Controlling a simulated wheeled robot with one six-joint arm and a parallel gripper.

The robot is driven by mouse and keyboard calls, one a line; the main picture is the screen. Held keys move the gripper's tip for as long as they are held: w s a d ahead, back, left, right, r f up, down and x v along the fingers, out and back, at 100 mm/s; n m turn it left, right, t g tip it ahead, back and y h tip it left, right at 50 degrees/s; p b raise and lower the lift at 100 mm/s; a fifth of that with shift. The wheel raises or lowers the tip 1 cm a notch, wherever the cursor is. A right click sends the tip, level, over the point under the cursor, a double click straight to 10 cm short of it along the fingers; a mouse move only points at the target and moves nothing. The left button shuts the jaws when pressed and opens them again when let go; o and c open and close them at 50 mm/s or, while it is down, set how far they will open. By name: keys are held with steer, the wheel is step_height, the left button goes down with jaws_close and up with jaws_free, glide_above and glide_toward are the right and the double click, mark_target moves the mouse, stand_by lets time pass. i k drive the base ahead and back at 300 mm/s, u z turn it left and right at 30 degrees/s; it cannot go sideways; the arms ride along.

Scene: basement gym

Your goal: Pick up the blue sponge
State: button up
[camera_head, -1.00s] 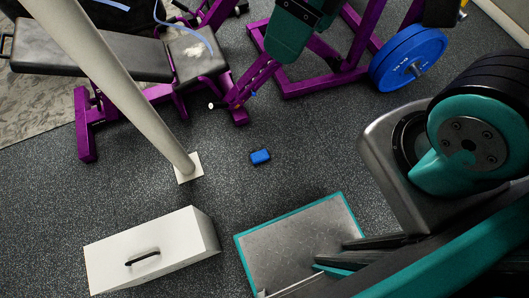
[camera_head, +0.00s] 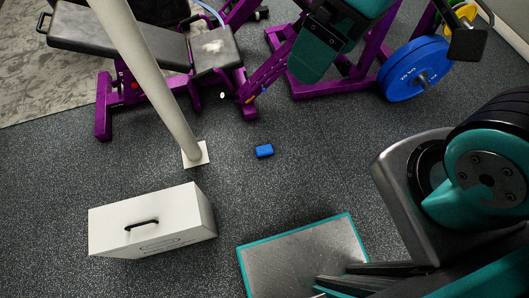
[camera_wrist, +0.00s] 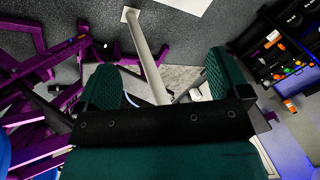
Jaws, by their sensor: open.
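The blue sponge (camera_head: 264,151) is a small blue block lying on the dark speckled floor, near the middle of the head view. My gripper (camera_wrist: 160,88) shows in the wrist view with its two green fingers spread apart and nothing between them.
A pale pole (camera_head: 160,85) stands on a square foot left of the sponge. A white box (camera_head: 165,222) with a black handle is at the lower left. Purple-framed benches (camera_head: 105,110) and a blue weight plate (camera_head: 410,70) stand behind. Floor around the sponge is clear.

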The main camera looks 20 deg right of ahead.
mark_target(262, 151)
steer(key=u, duration=0.45)
steer(key=k, duration=1.1)
steer(key=z, duration=0.15)
steer(key=i, duration=1.6)
steer(key=u, duration=0.75)
